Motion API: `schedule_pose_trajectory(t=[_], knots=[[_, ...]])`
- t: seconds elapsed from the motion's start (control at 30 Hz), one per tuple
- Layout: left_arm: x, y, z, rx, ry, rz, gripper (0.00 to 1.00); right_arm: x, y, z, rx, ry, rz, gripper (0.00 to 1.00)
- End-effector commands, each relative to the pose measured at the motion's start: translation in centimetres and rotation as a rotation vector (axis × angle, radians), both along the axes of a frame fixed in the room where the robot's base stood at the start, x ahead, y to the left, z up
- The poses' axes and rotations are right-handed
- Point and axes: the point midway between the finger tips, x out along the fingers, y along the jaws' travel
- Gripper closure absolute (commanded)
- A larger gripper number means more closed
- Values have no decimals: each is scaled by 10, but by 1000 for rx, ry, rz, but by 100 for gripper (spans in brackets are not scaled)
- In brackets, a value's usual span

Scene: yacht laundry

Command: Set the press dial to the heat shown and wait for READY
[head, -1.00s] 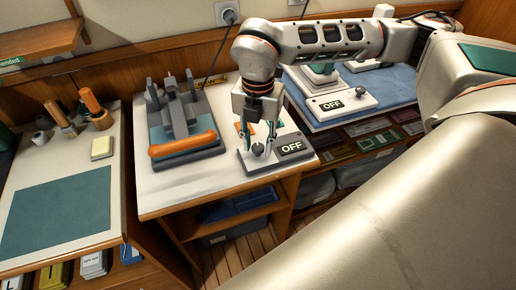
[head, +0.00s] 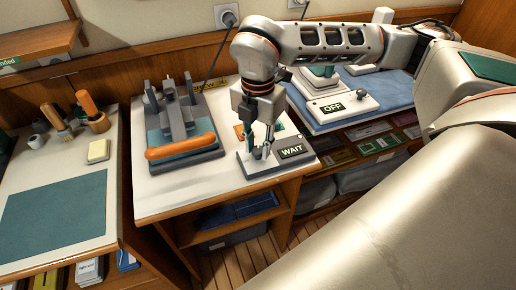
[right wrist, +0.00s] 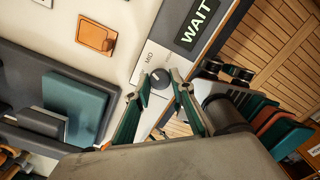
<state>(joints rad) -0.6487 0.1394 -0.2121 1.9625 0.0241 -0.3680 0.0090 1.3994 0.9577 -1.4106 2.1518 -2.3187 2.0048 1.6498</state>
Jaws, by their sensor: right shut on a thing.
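The press control box (head: 246,167) is a grey unit at the front right of the white bench top. Its display (head: 291,151) reads WAIT, and it also shows in the right wrist view (right wrist: 197,22). My right gripper (head: 262,151) points down at the box and is shut on the dial, one finger on each side in the right wrist view (right wrist: 162,84). The press (head: 182,147), with an orange handle, stands left of the box. My left gripper is out of view.
A second unit (head: 336,106) showing OFF stands on the blue-topped bench behind right. A left bench holds a teal mat (head: 55,215), brushes and a pale block. Open shelves are below.

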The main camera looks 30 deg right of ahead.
Motion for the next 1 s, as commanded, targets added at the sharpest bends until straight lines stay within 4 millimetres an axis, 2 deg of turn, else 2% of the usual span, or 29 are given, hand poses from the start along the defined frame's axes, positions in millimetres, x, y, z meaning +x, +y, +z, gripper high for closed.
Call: schedule_pose_trajectory(t=[0.3, 0.63, 0.83, 1.0], knots=[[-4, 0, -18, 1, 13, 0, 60, 0, 0, -2, 1, 1, -231, 92], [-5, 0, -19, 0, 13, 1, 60, 0, 0, -1, -1, 2, -265, 92], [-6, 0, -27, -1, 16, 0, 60, 0, 0, -2, 0, 2, -450, 92], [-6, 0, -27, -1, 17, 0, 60, 0, 0, -1, 0, 2, -504, 92]])
